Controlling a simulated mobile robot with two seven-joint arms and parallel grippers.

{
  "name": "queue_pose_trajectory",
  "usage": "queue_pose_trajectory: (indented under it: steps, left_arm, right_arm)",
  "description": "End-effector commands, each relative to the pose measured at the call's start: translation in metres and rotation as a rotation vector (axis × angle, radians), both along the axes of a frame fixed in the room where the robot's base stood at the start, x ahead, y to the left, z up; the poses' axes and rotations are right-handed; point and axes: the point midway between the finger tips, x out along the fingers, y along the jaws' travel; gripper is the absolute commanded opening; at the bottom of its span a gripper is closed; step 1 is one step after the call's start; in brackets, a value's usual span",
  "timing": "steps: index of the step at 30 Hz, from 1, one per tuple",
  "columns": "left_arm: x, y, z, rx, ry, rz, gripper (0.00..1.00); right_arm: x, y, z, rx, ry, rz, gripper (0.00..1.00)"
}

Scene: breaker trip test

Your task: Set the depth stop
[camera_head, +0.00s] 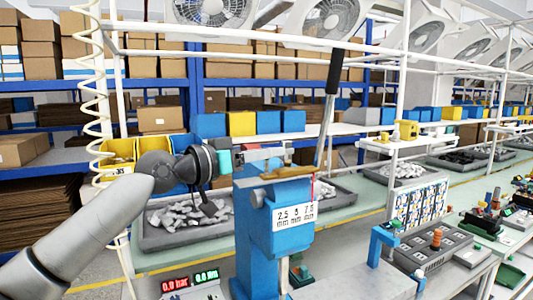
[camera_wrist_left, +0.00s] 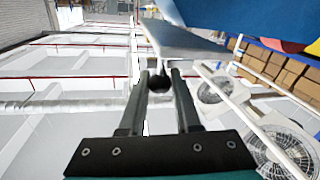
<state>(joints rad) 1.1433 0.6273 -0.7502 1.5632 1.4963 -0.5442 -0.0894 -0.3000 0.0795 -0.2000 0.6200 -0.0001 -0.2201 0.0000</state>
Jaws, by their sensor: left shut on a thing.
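A blue press (camera_head: 262,235) stands in the middle of the head view. Its white scale plate (camera_head: 296,214) reads 2.5, 5 and 7.5 mm. A brass-coloured bar (camera_head: 287,173) lies across its top. My left gripper (camera_head: 282,152) reaches in from the left, just above this bar. In the left wrist view, its fingers (camera_wrist_left: 160,80) are shut on a small dark round knob (camera_wrist_left: 159,85), which sits at the end of a grey flat bar (camera_wrist_left: 187,42). In the head view the fingers hide the knob. My right gripper is not in view.
A black-gripped lever (camera_head: 334,75) rises from the press. A display (camera_head: 190,282) with red and green digits stands at the lower left. Grey trays (camera_head: 160,240) of pale parts lie behind the press. A blue bracket (camera_head: 383,240) and a grey block (camera_head: 433,262) stand at the right.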

Motion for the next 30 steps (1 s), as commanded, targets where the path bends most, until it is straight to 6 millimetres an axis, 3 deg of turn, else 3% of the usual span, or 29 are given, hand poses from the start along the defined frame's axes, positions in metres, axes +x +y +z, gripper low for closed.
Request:
queue_pose_trajectory:
  steps: [7, 18, 29, 30]
  left_arm:
    - [-0.003, 0.007, -0.002, 0.000, 0.001, 0.002, 0.00]
    - [-0.033, 0.059, -0.002, 0.000, 0.002, 0.002, 0.00]
    - [-0.036, 0.063, -0.001, 0.003, 0.002, 0.001, 0.00]
    - [-0.036, 0.063, -0.001, 0.003, 0.003, 0.001, 0.35]
  right_arm:
    - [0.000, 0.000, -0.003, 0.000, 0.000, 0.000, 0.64]
    - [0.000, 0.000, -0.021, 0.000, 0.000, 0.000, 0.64]
    - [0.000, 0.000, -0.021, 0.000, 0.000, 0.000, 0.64]
    - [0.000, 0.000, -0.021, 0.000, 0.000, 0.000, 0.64]
